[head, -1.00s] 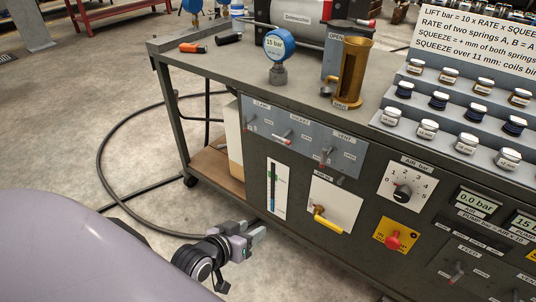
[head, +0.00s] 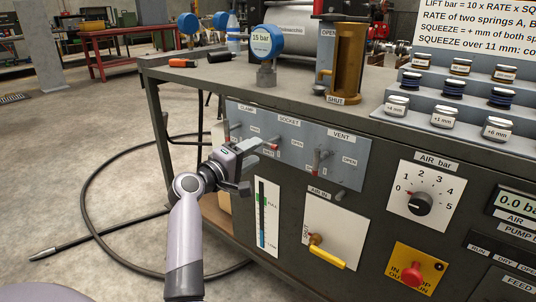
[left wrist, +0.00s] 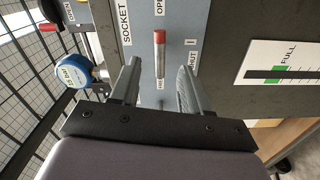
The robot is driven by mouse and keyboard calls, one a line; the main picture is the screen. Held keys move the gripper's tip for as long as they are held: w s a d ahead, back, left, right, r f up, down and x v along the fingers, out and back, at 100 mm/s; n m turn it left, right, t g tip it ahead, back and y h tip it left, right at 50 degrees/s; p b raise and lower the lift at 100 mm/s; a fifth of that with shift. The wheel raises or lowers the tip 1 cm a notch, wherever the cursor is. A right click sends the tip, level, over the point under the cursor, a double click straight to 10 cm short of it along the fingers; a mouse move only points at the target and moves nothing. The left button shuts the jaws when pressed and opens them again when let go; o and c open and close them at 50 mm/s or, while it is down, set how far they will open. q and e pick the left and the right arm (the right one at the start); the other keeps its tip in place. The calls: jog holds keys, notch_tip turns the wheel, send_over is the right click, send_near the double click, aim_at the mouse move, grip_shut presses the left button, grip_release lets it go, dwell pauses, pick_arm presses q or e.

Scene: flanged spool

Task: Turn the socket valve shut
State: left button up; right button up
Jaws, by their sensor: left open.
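The socket valve (left wrist: 160,58) is a small lever with a red end on a blue-grey panel under the label SOCKET. In the left wrist view it points up the picture, toward the word OPEN; the word SHUT is to its right. In the head view the red end (head: 271,147) shows beside my gripper and the rest is largely hidden. My left gripper (head: 256,167) is open in front of the panel. In the left wrist view the lever appears between its two fingers (left wrist: 158,72), with a gap on each side. I cannot tell how deep the fingers reach. My right gripper is not in view.
The vent lever (head: 318,160) stands to the right on the same panel, and the clamp lever (head: 234,126) to the left. Below are a level gauge (head: 266,215) and a yellow air-inlet handle (head: 327,252). A blue pressure gauge (head: 266,41) stands on the bench top.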

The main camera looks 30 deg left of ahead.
aim_at(265, 145)
pick_arm(q)
jog(key=shift+w+d+b, duration=0.15)
jog(key=shift+w+b, duration=0.3)
jog(key=shift+w, duration=1.3)
jog(key=shift+w+d+b, duration=0.15)
jog(key=shift+w+b, duration=0.25)
jog(key=shift+w, duration=1.3)
